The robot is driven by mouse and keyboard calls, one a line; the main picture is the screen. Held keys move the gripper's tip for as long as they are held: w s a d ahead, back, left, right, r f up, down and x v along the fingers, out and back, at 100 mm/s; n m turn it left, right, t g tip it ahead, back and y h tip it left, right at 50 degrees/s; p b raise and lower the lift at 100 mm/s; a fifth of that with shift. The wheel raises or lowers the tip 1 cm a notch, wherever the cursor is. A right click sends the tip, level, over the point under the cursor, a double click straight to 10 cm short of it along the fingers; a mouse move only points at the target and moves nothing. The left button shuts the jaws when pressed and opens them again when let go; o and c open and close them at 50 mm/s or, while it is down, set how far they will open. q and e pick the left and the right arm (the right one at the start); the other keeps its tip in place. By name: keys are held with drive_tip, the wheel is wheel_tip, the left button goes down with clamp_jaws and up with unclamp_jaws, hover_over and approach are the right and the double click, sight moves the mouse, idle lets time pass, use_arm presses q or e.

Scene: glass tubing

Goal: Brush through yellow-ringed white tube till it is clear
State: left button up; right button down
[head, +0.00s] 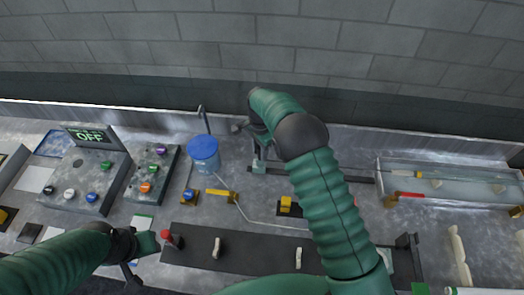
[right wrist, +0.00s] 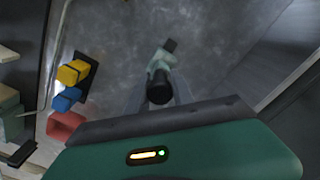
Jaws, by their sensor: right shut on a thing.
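My right gripper (head: 258,145) is at the back of the bench, left of the bend of my right arm. In the right wrist view, its jaws (right wrist: 160,95) are shut on a dark, round-ended piece (right wrist: 158,86); a pale green part shows beyond it. I cannot tell what the piece is. A thin rod with a yellow section (head: 420,175) lies in the clear tray (head: 450,196) at right. I cannot tell whether it is the yellow-ringed tube or the brush. A white tube (head: 485,292) shows at the bottom right edge. My left gripper (head: 147,245) is beside a red knob; its jaws are unclear.
A blue-topped container (head: 203,150) stands at the back. A control box reading OFF (head: 90,137) and a button panel (head: 150,172) are at left. The wall closes off the back.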

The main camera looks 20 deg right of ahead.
drive_tip(key=shift+w+a+r, duration=0.1)
drive_tip(key=shift+w, duration=0.1)
drive_tip(key=c, duration=1.3)
unclamp_jaws()
drive_tip(key=shift+w+a, duration=0.1)
drive_tip(key=shift+a, duration=0.1)
drive_tip(key=shift+c, duration=0.2)
drive_tip(key=shift+o, duration=0.3)
drive_tip(key=shift+a, duration=0.25)
drive_tip(key=shift+d, duration=0.25)
drive_tip(key=shift+d+r, duration=0.15)
drive_tip(key=shift+r, duration=0.2)
use_arm(q)
drive_tip(key=b+x, duration=0.2)
drive_tip(key=shift+a+f, duration=0.3)
drive_tip(key=shift+f, duration=0.05)
use_arm(e)
wheel_tip(320, 180, up, 16)
drive_tip(key=shift+a, duration=0.3)
use_arm(q)
drive_tip(key=shift+d, duration=0.1)
